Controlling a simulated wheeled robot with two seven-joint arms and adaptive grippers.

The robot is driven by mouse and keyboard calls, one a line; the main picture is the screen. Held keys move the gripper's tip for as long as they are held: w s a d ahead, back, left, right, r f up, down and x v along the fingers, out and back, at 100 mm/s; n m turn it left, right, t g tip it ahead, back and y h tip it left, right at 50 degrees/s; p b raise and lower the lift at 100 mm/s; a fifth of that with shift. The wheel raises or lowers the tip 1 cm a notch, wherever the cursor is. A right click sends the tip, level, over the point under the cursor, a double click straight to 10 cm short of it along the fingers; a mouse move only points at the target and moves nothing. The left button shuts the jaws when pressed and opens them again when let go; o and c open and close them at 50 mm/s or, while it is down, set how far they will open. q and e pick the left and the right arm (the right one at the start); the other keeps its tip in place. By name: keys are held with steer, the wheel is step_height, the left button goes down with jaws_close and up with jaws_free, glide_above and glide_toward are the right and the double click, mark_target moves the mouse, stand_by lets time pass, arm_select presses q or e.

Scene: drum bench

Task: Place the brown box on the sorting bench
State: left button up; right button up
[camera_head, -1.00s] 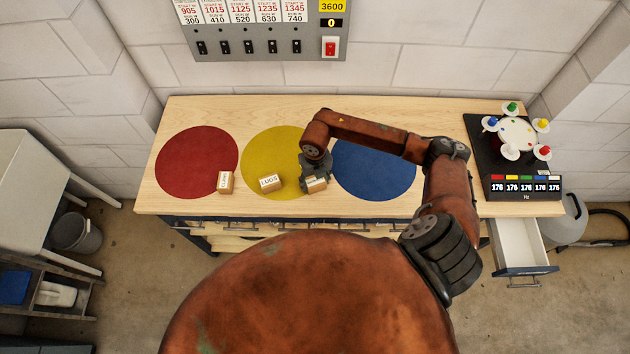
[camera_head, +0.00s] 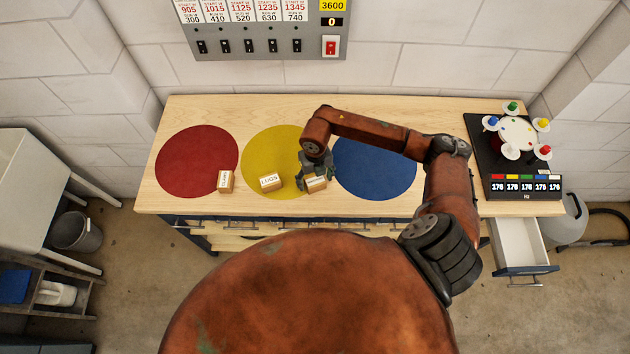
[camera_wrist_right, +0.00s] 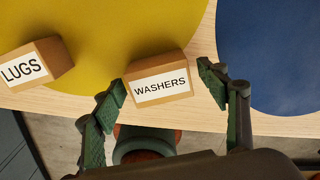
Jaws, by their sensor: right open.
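Three small brown boxes with white labels stand in a row near the front of the sorting bench (camera_head: 450,192). The WASHERS box (camera_head: 316,185) is at the right of the row, between the yellow and blue discs. The LUGS box (camera_head: 270,182) is on the front of the yellow disc, and another brown box (camera_head: 226,182) is at the red disc's edge. My right gripper (camera_head: 316,174) is open just over the WASHERS box. In the wrist view its fingers (camera_wrist_right: 163,82) are spread either side of that box, with gaps. My left gripper is out of view.
Red (camera_head: 197,162), yellow (camera_head: 272,145) and blue (camera_head: 374,168) discs lie on the bench. A black stand with coloured pegs (camera_head: 517,135) is at the right end. An open drawer (camera_head: 520,245) juts out below it. A switch panel (camera_head: 262,30) hangs on the wall.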

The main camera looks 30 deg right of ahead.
mark_target(315, 181)
step_height(315, 181, up, 11)
steer(key=b, duration=0.1)
stand_by(0.4)
